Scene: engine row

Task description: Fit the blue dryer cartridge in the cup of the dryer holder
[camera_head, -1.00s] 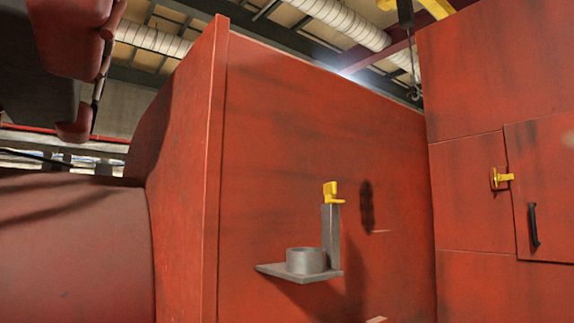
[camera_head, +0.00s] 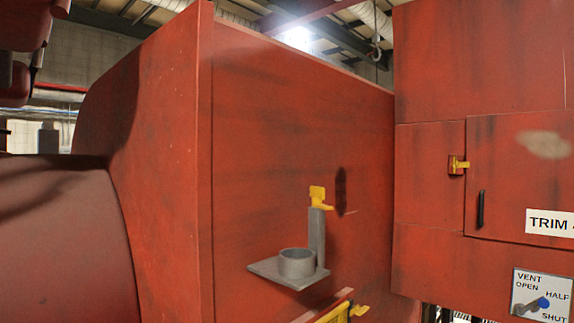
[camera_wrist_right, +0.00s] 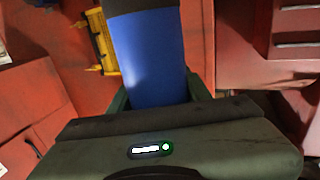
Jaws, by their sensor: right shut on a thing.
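The blue dryer cartridge (camera_wrist_right: 150,55) is in the right wrist view, a blue cylinder with a dark band at its upper end in the picture. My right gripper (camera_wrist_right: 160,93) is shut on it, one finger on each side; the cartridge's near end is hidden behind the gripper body. In the head view the dryer holder is a grey plate (camera_head: 268,268) on the red wall, with a round grey cup (camera_head: 297,264), a grey post (camera_head: 316,235) and a yellow latch (camera_head: 320,199) on top. The cup looks empty. Neither gripper shows in the head view.
A yellow-edged frame (camera_head: 335,312) sits low on the wall below the holder. To the right stands a red cabinet door with a black handle (camera_head: 480,209), a yellow catch (camera_head: 458,165) and a vent selector panel (camera_head: 541,297). The space before the holder looks clear.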

